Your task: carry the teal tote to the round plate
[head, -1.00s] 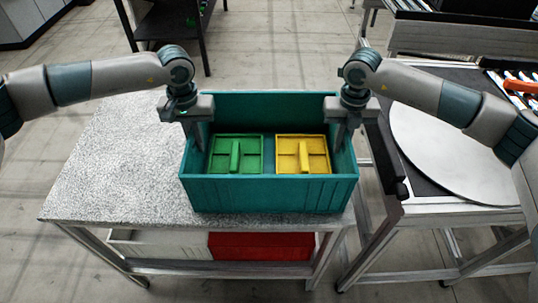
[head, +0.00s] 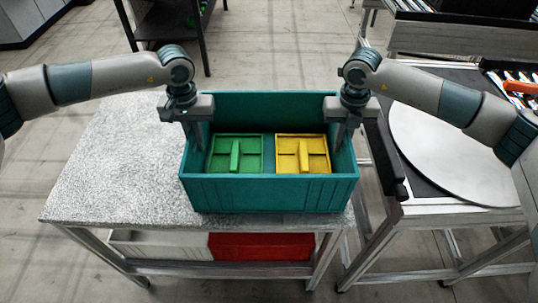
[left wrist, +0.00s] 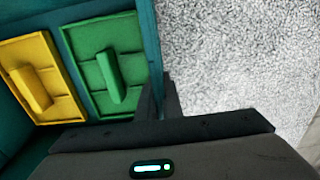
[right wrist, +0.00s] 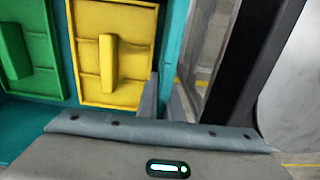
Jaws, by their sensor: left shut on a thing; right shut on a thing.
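The teal tote (head: 268,194) stands at the right end of the speckled table top. A green divided tray (head: 222,160) and a yellow divided tray (head: 316,163) lie side by side inside it. My left gripper (head: 194,143) is shut on the tote's left wall, with one finger on each side in the left wrist view (left wrist: 160,100). My right gripper (head: 342,142) is shut on the right wall, also seen in the right wrist view (right wrist: 162,100). The round plate (head: 445,150) is a pale grey disc on the table to the right, partly hidden by my right arm.
The speckled table (head: 110,170) is bare to the left of the tote. A red bin (head: 260,246) and a white bin (head: 160,243) sit on the shelf below.

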